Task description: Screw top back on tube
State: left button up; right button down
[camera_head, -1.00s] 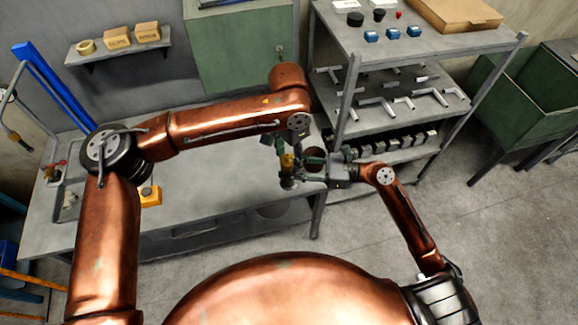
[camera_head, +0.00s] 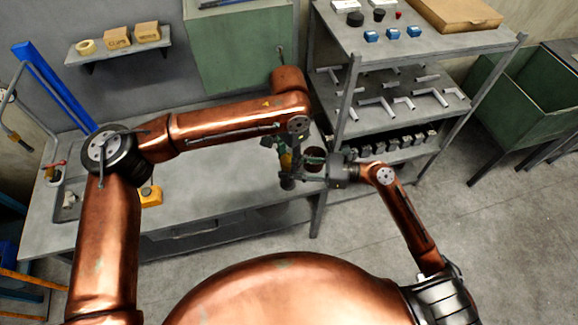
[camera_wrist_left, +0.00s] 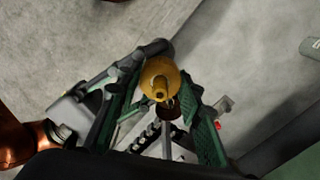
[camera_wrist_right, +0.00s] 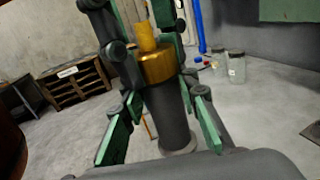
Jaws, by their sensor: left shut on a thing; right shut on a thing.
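The brass top (camera_wrist_right: 157,65) sits at the upper end of the dark grey tube (camera_wrist_right: 170,115) in the right wrist view. I cannot tell how tightly they join. My left gripper (camera_head: 279,150) comes from above and is shut on the brass top, which also shows between its green fingers in the left wrist view (camera_wrist_left: 160,78). My right gripper (camera_head: 314,165) comes from the right and is shut on the tube, its green fingers on either side in the right wrist view (camera_wrist_right: 167,103). The tube is roughly upright, and small and dark in the head view (camera_head: 287,182).
The grey workbench (camera_head: 215,165) lies behind the grippers, largely bare, with a yellow block (camera_head: 151,196) at left. A grey shelf rack (camera_head: 345,95) with pipe fittings stands close on the right. Glass jars (camera_wrist_right: 236,68) show in the right wrist view.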

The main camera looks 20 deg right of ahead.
pick_arm(q)
jog(key=o, duration=1.3)
jog(key=shift+r, duration=0.1)
notch_tip(320, 180, up, 12)
jog(key=shift+w+f, duration=0.1)
